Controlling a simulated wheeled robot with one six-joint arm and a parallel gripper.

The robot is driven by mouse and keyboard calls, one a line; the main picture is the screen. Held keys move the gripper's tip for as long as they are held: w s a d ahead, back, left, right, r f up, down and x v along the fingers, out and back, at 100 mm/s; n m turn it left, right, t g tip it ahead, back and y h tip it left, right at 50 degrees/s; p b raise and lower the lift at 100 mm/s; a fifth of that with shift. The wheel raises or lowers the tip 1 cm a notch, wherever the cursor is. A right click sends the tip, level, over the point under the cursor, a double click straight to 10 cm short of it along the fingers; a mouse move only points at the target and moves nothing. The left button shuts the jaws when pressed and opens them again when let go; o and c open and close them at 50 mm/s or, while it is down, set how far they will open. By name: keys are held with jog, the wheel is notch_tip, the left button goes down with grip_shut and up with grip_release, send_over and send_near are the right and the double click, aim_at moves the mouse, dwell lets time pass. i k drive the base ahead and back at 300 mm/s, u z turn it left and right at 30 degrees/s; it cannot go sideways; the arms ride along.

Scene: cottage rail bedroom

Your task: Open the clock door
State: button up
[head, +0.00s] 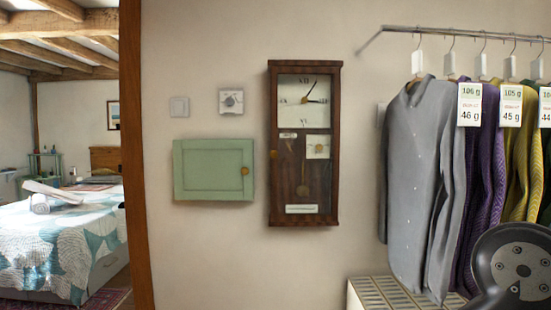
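The clock (305,145) hangs on the wall at the middle of the head view. The clock door (334,150) looks shut, lying flush with the front of the case. A small brass knob (273,154) shows at its left edge, about halfway up. My gripper is not in view. A black rounded link of my arm shows in the bottom right corner, well away from the clock.
A green wall cabinet (212,168) with a brass knob hangs just left of the clock. A thermostat (231,101) and a switch (179,107) are above it. Clothes hang from a rail (470,33) at right, above a slatted pale unit (385,293). Wall in front of the clock is clear.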

aim_at(336, 71)
jog(key=u, duration=0.75)
jog(key=i, duration=1.15)
